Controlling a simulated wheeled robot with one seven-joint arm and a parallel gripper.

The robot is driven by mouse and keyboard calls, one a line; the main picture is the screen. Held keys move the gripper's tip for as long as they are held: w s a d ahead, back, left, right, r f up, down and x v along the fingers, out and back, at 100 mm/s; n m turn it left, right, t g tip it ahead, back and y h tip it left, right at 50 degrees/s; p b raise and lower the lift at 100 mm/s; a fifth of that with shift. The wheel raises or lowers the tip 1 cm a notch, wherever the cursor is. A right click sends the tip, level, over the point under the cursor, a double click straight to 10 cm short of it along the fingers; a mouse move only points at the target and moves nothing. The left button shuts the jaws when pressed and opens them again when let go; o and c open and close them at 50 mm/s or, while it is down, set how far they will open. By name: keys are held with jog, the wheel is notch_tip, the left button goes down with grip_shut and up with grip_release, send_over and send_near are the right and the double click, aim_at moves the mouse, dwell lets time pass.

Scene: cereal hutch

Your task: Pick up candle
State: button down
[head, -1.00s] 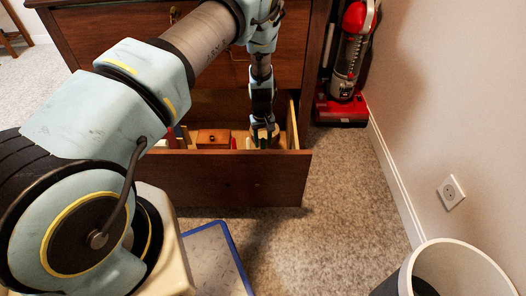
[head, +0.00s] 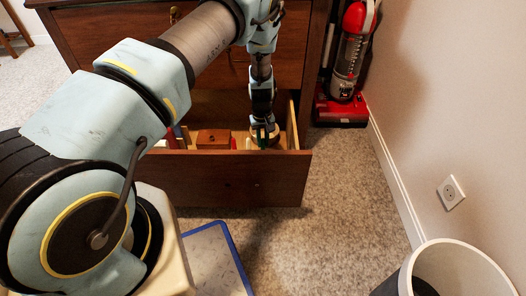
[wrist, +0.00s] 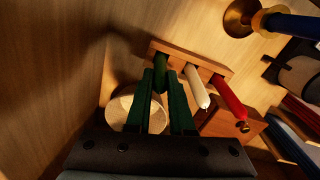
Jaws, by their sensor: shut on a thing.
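A green candle (wrist: 161,80) stands in a wooden holder (wrist: 205,64) beside a white candle (wrist: 197,88) and a red candle (wrist: 230,97). My gripper (wrist: 162,76) is shut on the green candle, with one dark green finger on each side of it. The candle still meets the holder. In the head view my gripper (head: 262,143) reaches down into the open drawer (head: 225,180), near its right side. The front panel hides the lower part of the fingers and the candle's base.
A round cream object (wrist: 123,105) lies by the fingers. A blue candle (wrist: 292,26) in a brass holder (wrist: 238,18) and a wooden box (head: 213,138) are in the drawer. The drawer's right wall (head: 293,125) is close. A red vacuum (head: 345,75) stands right.

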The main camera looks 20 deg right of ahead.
dwell(0.7)
notch_tip(320, 180, up, 10)
jog(key=shift+p, duration=1.1)
